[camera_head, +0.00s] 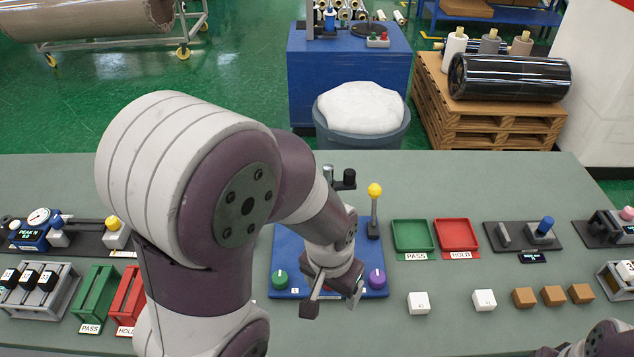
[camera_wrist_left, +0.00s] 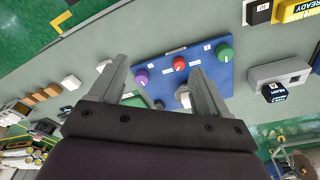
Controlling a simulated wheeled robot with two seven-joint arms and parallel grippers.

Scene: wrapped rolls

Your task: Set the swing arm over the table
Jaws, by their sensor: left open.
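A blue board (camera_head: 286,245) lies on the grey-green table (camera_head: 500,190). A yellow-topped lever (camera_head: 374,205) stands at its back right, beside a black knob (camera_head: 348,178) and a grey cap. I cannot tell which of these parts is the swing arm; my left arm covers the middle of the board. My left gripper (camera_head: 332,303) is open and empty above the board's front edge. In the left wrist view the open fingers (camera_wrist_left: 157,72) frame the board (camera_wrist_left: 210,75), with its purple, red and green knobs. Only a bit of my right arm shows at the bottom right.
A green PASS tray (camera_head: 412,236) and a red HOLD tray (camera_head: 456,235) lie right of the board. White and brown blocks (camera_head: 523,297) sit in front. Green and red racks (camera_head: 97,298) stand left. A white-filled bin (camera_head: 362,135) stands behind the table.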

